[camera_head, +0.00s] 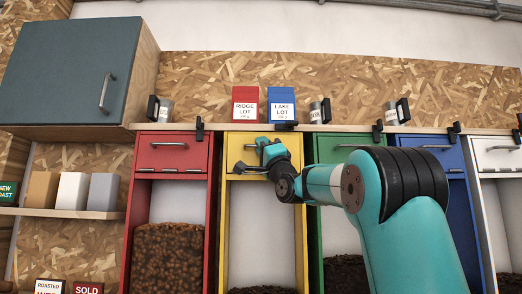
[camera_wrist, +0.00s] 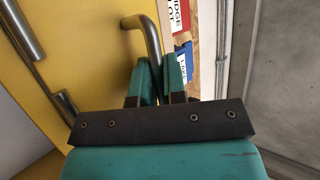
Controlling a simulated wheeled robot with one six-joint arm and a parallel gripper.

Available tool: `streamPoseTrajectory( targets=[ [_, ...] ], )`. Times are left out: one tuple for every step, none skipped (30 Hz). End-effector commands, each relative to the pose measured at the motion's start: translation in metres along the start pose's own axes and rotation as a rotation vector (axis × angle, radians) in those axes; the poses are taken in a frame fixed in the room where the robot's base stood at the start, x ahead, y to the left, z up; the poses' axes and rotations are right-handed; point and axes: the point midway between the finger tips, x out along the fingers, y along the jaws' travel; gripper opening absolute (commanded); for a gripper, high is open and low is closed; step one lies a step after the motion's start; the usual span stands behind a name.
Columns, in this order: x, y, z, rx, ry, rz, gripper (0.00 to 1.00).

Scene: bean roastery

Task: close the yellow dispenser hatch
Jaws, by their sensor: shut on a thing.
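The yellow dispenser (camera_head: 232,207) stands between the red and green ones. Its yellow hatch panel (camera_head: 239,156) is at the top, above an open-fronted bay. How far the hatch stands out from the frame is hard to tell. My gripper (camera_head: 258,148) is in front of the hatch, its teal fingers at the hatch's metal handle. In the wrist view, my gripper (camera_wrist: 163,72) is shut on the bent metal handle (camera_wrist: 152,36), beside the yellow surface (camera_wrist: 92,35). Part of the grip is hidden by the fingers.
Red (camera_head: 169,156), green (camera_head: 330,150), blue (camera_head: 440,155) and white (camera_head: 500,160) dispensers stand alongside. Red (camera_head: 245,104) and blue (camera_head: 282,105) bags stand on the ledge above. A teal cabinet (camera_head: 65,75) hangs upper left. My arm covers part of the green and blue dispensers.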

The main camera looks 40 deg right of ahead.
Motion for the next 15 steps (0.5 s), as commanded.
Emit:
streamPoseTrajectory(
  targets=[
    [0.0017, 0.0014, -0.0015, -0.009, 0.002, 0.001, 0.00],
    [0.0028, 0.0016, -0.0019, -0.010, 0.002, 0.001, 0.00],
    [0.0039, 0.0023, -0.0022, -0.009, 0.001, 0.002, 0.00],
    [0.0047, 0.0027, -0.0025, -0.009, 0.001, 0.002, 0.00],
    [0.0054, 0.0030, -0.0027, -0.009, 0.001, 0.002, 0.00],
    [0.0063, 0.0034, -0.0030, -0.008, 0.001, 0.002, 0.00],
    [0.0069, 0.0037, -0.0032, -0.008, 0.001, 0.002, 0.00],
    [0.0073, 0.0040, -0.0033, -0.008, 0.001, 0.002, 0.00],
    [0.0078, 0.0044, -0.0034, -0.008, 0.001, 0.002, 0.00],
    [0.0081, 0.0046, -0.0035, -0.008, 0.001, 0.003, 0.00],
    [0.0083, 0.0049, -0.0036, -0.008, 0.001, 0.003, 0.00],
    [0.0085, 0.0051, -0.0036, -0.008, 0.001, 0.003, 0.00],
    [0.0087, 0.0052, -0.0036, -0.008, 0.001, 0.003, 0.00],
    [0.0088, 0.0053, -0.0036, -0.008, 0.001, 0.004, 0.00],
    [0.0088, 0.0055, -0.0036, -0.008, 0.001, 0.004, 0.00]
  ],
)
